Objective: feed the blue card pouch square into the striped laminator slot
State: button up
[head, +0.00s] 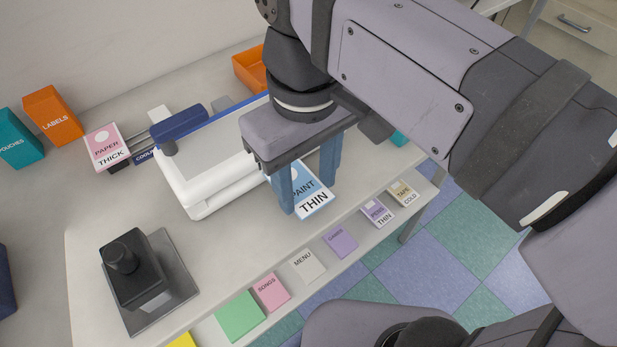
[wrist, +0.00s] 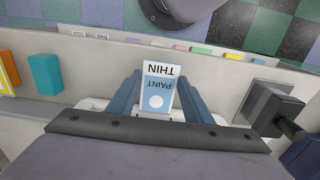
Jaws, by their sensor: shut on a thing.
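My gripper (head: 308,196) is shut on the blue card pouch (head: 314,199), which has a light blue part marked PAINT and a white end marked THIN. In the wrist view the pouch (wrist: 159,88) sits between the two blue fingers (wrist: 158,95), roughly straight between them, its white end away from the palm. The white laminator (head: 205,168) with a dark blue part on top stands left of my gripper in the head view.
A black device on a grey plate (head: 176,262) stands at the front left. Several cards, such as MENU (head: 306,264) and SONGS (head: 270,291), line the table's front edge. A pink PAPER THICK card (head: 104,144) is beyond the laminator's left. Orange LABELS (head: 53,116) and teal (head: 19,139) boxes stand farther left.

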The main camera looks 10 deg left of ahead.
aim_at(300, 187)
jog(key=shift+a, duration=0.1)
jog(key=shift+w+a+p, duration=0.45)
jog(key=shift+w+p, duration=0.1)
jog(key=o, duration=1.4)
notch_tip(300, 187, up, 7)
jog(key=p, duration=0.3)
jog(key=shift+r, duration=0.15)
